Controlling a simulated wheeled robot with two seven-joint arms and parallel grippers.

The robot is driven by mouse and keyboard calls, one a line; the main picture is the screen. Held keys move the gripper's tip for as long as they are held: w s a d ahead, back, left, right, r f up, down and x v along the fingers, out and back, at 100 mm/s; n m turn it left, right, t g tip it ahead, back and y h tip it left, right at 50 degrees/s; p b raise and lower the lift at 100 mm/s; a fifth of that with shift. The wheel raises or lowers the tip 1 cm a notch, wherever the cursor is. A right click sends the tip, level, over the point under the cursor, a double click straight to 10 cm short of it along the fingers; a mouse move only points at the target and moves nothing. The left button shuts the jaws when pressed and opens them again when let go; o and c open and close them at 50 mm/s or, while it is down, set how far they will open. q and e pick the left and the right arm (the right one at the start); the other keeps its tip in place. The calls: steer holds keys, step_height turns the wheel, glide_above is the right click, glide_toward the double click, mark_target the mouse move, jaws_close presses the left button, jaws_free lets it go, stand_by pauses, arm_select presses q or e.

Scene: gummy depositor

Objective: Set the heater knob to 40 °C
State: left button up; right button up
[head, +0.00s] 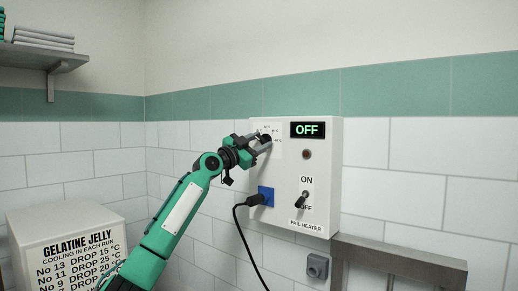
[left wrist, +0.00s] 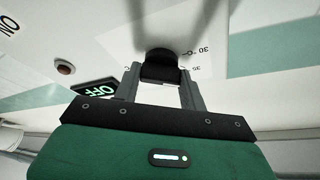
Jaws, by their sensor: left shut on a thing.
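The pail heater (head: 323,170) is a white box on the tiled wall. Its display (head: 307,130) reads OFF. My left gripper (head: 266,142) is at the dial on the box's upper left and mostly hides the knob in the head view. In the left wrist view the black heater knob (left wrist: 160,68) sits between the two fingers of the left gripper (left wrist: 160,74), which is shut on it. Printed marks "30 °C" (left wrist: 195,50) and "35" (left wrist: 195,69) show beside the knob. Its pointer cannot be made out. My right gripper is not in view.
A toggle switch (head: 301,199) below the lamp (head: 306,154) leans down towards OFF. A black plug (head: 254,200) with a hanging cable sits in a blue socket (head: 267,195). A "Gelatine Jelly" chart (head: 80,262) lists temperature drops at lower left. A metal shelf (head: 400,258) is at lower right.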

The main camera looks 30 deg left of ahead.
arm_select(q)
steer(key=m+g, duration=0.1)
steer(key=m, duration=0.2)
steer(key=m+h, duration=0.1)
steer(key=m, duration=0.2)
steer(key=shift+r+g+h+b, duration=0.1)
steer(key=shift+g+h+b, duration=0.2)
steer(key=shift+g+b, duration=0.1)
steer(key=m+g+p, duration=0.1)
steer(key=m, duration=0.2)
steer(key=shift+a+r+m+g, duration=0.1)
steer(key=shift+r+m+g, duration=0.05)
steer(key=shift+m+g, duration=0.25)
steer(key=shift+m+g+p, duration=0.5)
steer(key=shift+m+p, duration=0.35)
steer(key=shift+m, duration=0.65)
steer(key=o, duration=1)
